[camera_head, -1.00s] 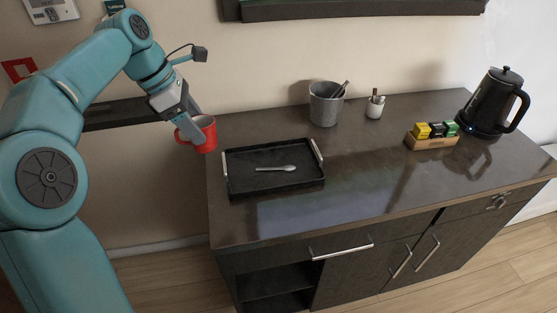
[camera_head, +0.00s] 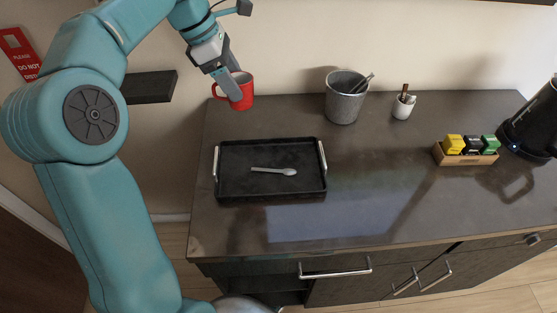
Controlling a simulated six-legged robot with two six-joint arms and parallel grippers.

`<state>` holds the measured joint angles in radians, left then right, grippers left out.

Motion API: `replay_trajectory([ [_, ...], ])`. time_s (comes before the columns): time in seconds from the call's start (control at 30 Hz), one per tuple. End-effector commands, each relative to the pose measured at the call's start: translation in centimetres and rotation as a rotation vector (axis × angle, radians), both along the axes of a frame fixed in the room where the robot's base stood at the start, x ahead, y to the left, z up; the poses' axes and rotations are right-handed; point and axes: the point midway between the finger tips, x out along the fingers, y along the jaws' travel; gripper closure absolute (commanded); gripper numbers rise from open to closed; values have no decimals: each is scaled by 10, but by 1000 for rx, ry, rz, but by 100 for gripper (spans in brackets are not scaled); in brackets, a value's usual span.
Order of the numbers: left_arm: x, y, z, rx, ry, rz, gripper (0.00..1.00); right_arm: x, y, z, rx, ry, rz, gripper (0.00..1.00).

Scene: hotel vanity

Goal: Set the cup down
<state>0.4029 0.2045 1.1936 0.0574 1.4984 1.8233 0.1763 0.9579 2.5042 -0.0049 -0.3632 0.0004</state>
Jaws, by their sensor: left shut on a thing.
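A red cup (camera_head: 245,92) is upright in my left gripper (camera_head: 236,90), at the back left of the counter. One finger goes into the cup and the gripper is shut on its wall. The cup's handle points left. I cannot tell whether its base touches the counter or hangs just above it. A black tray (camera_head: 230,185) with silver handles lies on the counter in front of the cup, with a light grey spoon (camera_head: 274,171) in it. My right gripper is not in view.
On the dark counter (camera_head: 400,200), a grey bucket (camera_head: 343,103) with tongs and a small white holder (camera_head: 402,107) stand at the back. A wooden box of tea packets (camera_head: 466,157) and a black kettle (camera_head: 533,125) are at the right. The middle right is clear.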

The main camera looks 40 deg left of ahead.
Motion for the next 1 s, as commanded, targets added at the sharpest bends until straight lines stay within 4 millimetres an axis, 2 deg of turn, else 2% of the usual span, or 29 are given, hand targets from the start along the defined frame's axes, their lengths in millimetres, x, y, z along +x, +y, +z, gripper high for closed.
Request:
replay_trajectory([
  [0.27,-11,0,-1,63,-83,2,76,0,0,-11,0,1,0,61],
  [0.37,-12,0,-20,61,-79,2,76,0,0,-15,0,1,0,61],
  [0.7,-13,0,-118,59,-77,3,76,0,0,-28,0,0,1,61],
  [0.8,-12,0,-138,59,-79,2,76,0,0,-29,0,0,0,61],
  [1.0,-9,0,-158,61,-80,2,76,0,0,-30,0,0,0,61],
])
